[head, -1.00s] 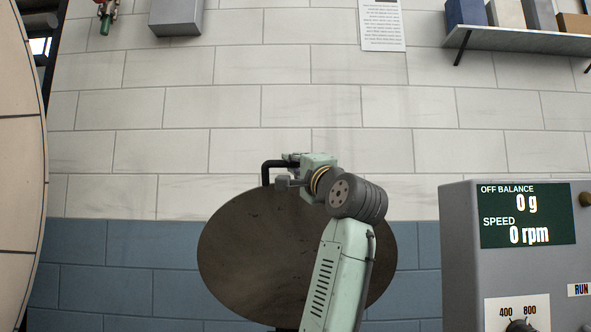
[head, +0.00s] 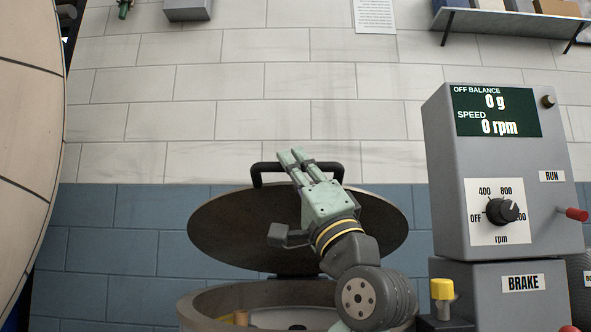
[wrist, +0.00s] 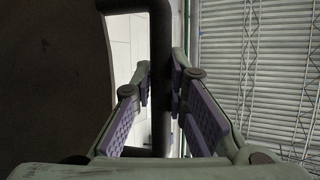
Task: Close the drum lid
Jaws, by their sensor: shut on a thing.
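The drum lid (head: 235,230) is a dark brown disc, raised and tilted above the open drum (head: 205,298) at the bottom of the head view. A black bar handle (head: 258,174) stands at its upper edge. My gripper (head: 297,157) is at that handle, its fingers shut on the bar. In the wrist view, the handle (wrist: 160,70) runs between the two purple-padded fingers, and the dark lid face (wrist: 50,80) fills the left side. My arm hides part of the lid and of the drum's right side.
A grey control box (head: 450,200) with a screen, a dial and a red knob stands at the right, above a brake box (head: 500,300) with a yellow-topped part (head: 442,289) beside it. A large pale round body (head: 30,130) fills the left edge. A tiled wall is behind.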

